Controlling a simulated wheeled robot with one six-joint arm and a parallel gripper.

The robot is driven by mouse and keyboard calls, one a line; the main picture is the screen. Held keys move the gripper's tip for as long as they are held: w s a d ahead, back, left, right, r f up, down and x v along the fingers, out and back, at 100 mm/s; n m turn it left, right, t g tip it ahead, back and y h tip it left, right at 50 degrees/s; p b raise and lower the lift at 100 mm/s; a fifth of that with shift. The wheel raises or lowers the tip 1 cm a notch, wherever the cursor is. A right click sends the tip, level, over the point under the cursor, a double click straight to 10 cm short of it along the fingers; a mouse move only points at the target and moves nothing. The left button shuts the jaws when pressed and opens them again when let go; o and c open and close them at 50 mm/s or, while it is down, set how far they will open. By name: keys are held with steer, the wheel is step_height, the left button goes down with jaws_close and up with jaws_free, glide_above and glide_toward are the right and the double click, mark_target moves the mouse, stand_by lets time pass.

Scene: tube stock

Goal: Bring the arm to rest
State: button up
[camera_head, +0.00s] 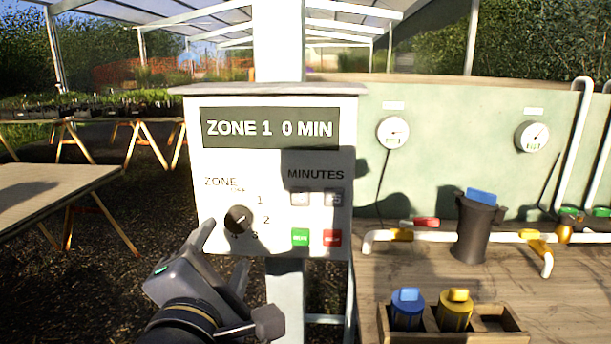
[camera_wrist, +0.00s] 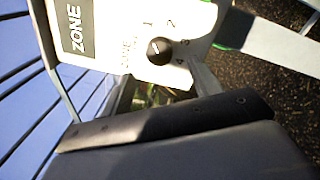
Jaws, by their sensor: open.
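My gripper (camera_head: 226,248) is open, in front of the lower left of a white control box (camera_head: 240,102). Its fingers are just below the black zone knob (camera_head: 238,219) in the head view. In the wrist view, the open fingers (camera_wrist: 160,88) point toward the knob (camera_wrist: 159,51), with nothing seen between them. I cannot tell whether a finger touches the knob or box. The display (camera_head: 270,128) reads "ZONE 1 0 MIN". Part of the zone dial's lettering is hidden behind my gripper.
The box's green button (camera_head: 300,237) and red button (camera_head: 332,238) are to the right. Right of it, a bench (camera_head: 440,283) holds a dark pot (camera_head: 477,230), a wooden rack (camera_head: 440,337) with blue and yellow-capped items, and white piping. A trestle table (camera_head: 50,190) stands left.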

mark_target(236, 220)
steer(key=w, duration=0.6)
steer(key=shift+w+d+r, duration=0.1)
steer(key=shift+w+d, duration=0.1)
steer(key=shift+w+r+p, duration=0.2)
steer(key=shift+r+p, duration=0.05)
steer(key=shift+p, duration=0.4)
steer(key=shift+s+r+n+p, duration=0.1)
steer(key=shift+n+p, duration=0.6)
steer(key=shift+p, duration=0.15)
steer(key=n+p, duration=0.3)
steer(key=p, duration=0.3)
steer(key=shift+n, duration=0.4)
steer(key=n+p, duration=0.5)
steer(key=p, duration=0.3)
steer(key=s+b, duration=0.1)
steer(key=s, duration=0.7)
steer(key=shift+a+f, duration=0.15)
steer(key=shift+f, duration=0.1)
